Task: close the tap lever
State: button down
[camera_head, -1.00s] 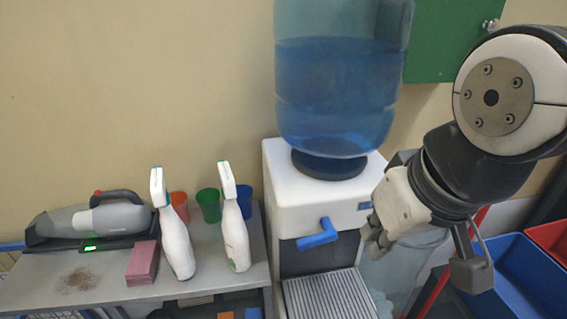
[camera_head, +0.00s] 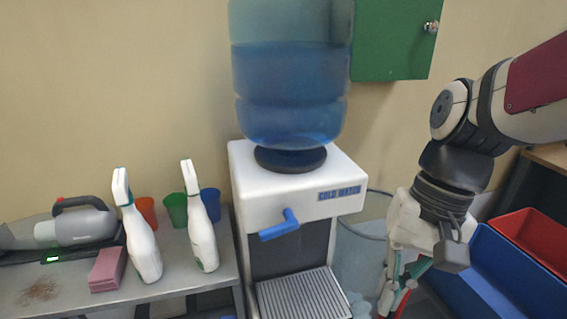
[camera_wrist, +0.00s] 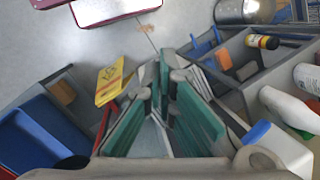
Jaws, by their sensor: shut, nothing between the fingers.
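The blue tap lever (camera_head: 279,226) sticks out from the front of the white water dispenser (camera_head: 252,188), above the drip tray grille (camera_head: 303,297). Its blue handle points toward the front left. A blue piece that looks like the lever shows low at the right in the wrist view (camera_wrist: 257,131). My gripper (camera_head: 385,303) hangs to the right of the dispenser, pointing down, apart from the lever. Its green-padded fingers (camera_wrist: 164,78) are shut with nothing between them.
Two white spray bottles (camera_head: 140,240), a pink sponge block (camera_head: 108,268) and several cups stand on the left table. A blue bin (camera_head: 490,270) and a red bin (camera_head: 535,238) lie at the right. A yellow sign (camera_wrist: 110,82) shows in the wrist view.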

jog(key=w+a+f+m+g+y+b, duration=0.6)
jog(key=w+a+f+y, duration=0.25)
jog(key=w+f, duration=0.3)
jog(key=w+d+f+m+y+b, duration=0.2)
jog(key=w+f+m+y+b, duration=0.3)
jog(key=w+f+y, duration=0.55)
jog(key=s+a+r+m+y+p, duration=0.1)
jog(key=s+a+r+p, duration=0.1)
jog(key=a+r, duration=0.7)
jog(key=shift+s+r+t+y, duration=0.4)
jog(key=shift+s+r, duration=0.25)
jog(key=shift+s, duration=0.15)
